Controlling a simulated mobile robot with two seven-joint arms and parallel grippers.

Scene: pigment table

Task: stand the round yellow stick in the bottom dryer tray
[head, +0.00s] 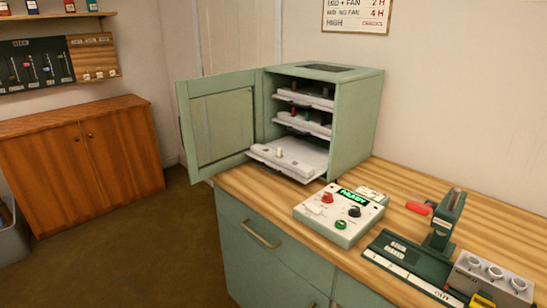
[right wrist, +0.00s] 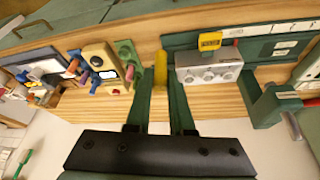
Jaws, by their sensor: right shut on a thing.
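The round yellow stick (right wrist: 160,70) shows in the right wrist view between the fingertips of my right gripper (right wrist: 160,88), which is shut on it. The green dryer (head: 358,115) stands at the back of the bench in the head view, its door (head: 222,118) swung open to the left. Its bottom tray (head: 305,170) is slid out, with one small pale stick (head: 279,153) standing on it and bare room around. Neither gripper shows in the head view, and my left gripper is in no view.
A control box (head: 340,212) with a lit display stands in front of the dryer. A green press (head: 446,222) with a red handle and a grey block (head: 490,277) with round holes stand at the right. The middle (head: 303,122) and top (head: 303,95) trays hold dark and coloured sticks.

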